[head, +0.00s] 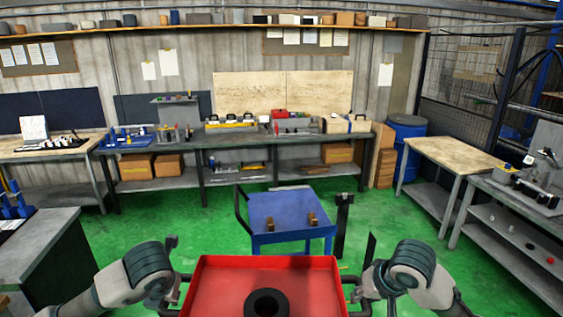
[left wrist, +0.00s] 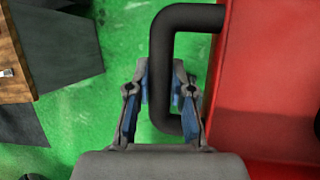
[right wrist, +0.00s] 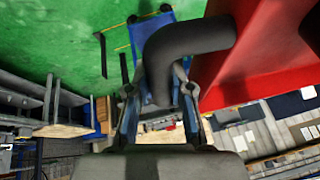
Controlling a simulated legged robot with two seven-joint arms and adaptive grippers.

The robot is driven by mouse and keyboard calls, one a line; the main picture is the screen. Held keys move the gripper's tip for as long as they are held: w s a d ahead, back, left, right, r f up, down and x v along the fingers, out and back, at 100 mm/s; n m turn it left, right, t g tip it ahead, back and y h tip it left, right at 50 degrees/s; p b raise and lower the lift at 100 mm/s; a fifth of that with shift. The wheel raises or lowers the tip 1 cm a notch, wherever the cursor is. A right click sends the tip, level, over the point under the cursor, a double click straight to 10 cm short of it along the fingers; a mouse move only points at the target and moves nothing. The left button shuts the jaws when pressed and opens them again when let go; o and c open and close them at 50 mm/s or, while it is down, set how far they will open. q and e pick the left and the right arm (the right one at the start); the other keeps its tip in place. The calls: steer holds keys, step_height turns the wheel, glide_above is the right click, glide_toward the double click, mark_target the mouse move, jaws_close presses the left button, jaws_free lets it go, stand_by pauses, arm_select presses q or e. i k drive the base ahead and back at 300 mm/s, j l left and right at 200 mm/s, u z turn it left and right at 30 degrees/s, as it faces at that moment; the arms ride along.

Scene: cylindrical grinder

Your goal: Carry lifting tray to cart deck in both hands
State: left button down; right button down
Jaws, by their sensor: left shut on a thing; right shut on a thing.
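The red lifting tray (head: 222,280) is in front of me at the bottom of the head view, with a black ring (head: 267,303) lying in it. My left gripper (left wrist: 160,95) is shut on the tray's black left handle (left wrist: 163,70). My right gripper (right wrist: 160,95) is shut on the black right handle (right wrist: 190,42). In the head view, the right gripper (head: 358,290) is at the tray's right side and the left gripper (head: 178,290) at its left side. The blue cart deck (head: 280,208) stands beyond the tray, with two small brown blocks (head: 311,219) on it.
A dark push handle (head: 240,205) rises at the cart's left side. A dark post (head: 342,225) stands right of it. Workbenches (head: 225,138) line the back wall. A wooden-topped table (head: 450,153) is at right, a grey cabinet (head: 45,250) at left. Green floor (head: 150,215) is clear between.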

mark_target(284, 205)
steer(key=i+j+z, duration=0.1)
steer(key=i+z, duration=0.15)
steer(key=i, duration=0.65)
steer(key=i+z, duration=0.2)
steer(key=i, duration=0.75)
steer(key=i+l+u, duration=0.15)
steer(key=i+u, duration=0.25)
steer(key=i+l+u, duration=0.35)
steer(key=i, duration=0.15)
steer(key=i+l, duration=0.1)
steer(key=i, duration=0.25)
steer(key=i+l, duration=0.1)
steer(key=i, duration=0.3)
